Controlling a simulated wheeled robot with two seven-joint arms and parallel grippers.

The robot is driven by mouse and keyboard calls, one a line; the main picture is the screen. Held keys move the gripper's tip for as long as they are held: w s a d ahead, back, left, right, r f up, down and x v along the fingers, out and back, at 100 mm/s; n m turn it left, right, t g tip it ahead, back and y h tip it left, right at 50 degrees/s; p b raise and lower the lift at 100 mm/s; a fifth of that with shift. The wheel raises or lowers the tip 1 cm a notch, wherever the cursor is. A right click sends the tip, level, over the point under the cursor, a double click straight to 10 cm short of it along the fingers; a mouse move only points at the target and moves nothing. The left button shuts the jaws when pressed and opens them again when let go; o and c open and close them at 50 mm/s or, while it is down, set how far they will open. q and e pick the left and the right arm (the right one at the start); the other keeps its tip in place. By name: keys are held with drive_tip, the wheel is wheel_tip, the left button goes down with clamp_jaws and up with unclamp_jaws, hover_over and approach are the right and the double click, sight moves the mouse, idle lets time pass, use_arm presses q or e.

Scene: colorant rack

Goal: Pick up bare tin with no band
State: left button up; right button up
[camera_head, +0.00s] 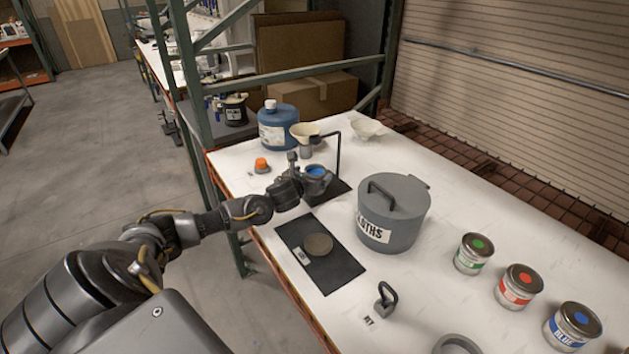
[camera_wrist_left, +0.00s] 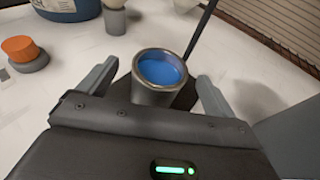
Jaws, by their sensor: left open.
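A bare metal tin with no band, open and filled with blue paint, stands on a dark mat on the bench in the head view (camera_head: 317,171). In the left wrist view the tin (camera_wrist_left: 150,95) is ahead of my left gripper (camera_wrist_left: 157,73), roughly between its two open fingers, with visible space at the sides. In the head view my left gripper (camera_head: 309,183) is at the tin and partly hides it. The tin's lower part is hidden. My right gripper is not in view.
A thin black stand (camera_head: 338,150) rises just behind the tin. A grey lidded CLOTHS bin (camera_head: 415,215) stands to its right. Banded tins, green (camera_head: 472,255), red (camera_head: 518,288) and blue (camera_head: 572,328), line the right. A blue jug (camera_head: 278,130) and an orange-capped object (camera_head: 261,165) are nearby.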

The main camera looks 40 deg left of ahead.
sight(319, 166)
use_arm(q)
drive_tip(key=p+x, duration=0.1)
drive_tip(key=x, duration=0.3)
drive_tip(key=shift+w+r+p, duration=0.2)
drive_tip(key=shift+p, duration=0.2)
drive_tip(key=shift+w+a+f, duration=0.15)
drive_tip(key=shift+w+f, duration=0.05)
drive_tip(key=shift+w, duration=0.1)
drive_tip(key=c, duration=1.2)
drive_tip(key=shift+r, duration=0.25)
drive_tip(key=shift+r+b, duration=0.9)
drive_tip(key=shift+r, duration=0.25)
drive_tip(key=s+r, duration=0.1)
drive_tip(key=r, duration=0.1)
drive_tip(key=s+r+b, duration=0.1)
drive_tip(key=s+r, duration=0.3)
drive_tip(key=shift+r, duration=0.25)
drive_tip(key=shift+a+r+b+v, duration=0.15)
drive_tip(key=shift+a+b+v, duration=0.15)
drive_tip(key=shift+v, duration=1.25)
drive_tip(key=shift+a+r+b+v, duration=0.15)
drive_tip(key=shift+a+b+v, duration=0.15)
drive_tip(key=shift+v, duration=1.25)
drive_tip(key=shift+a+r+b+v, duration=0.2)
drive_tip(key=shift+a+b+v, duration=0.1)
drive_tip(key=shift+v, duration=1.25)
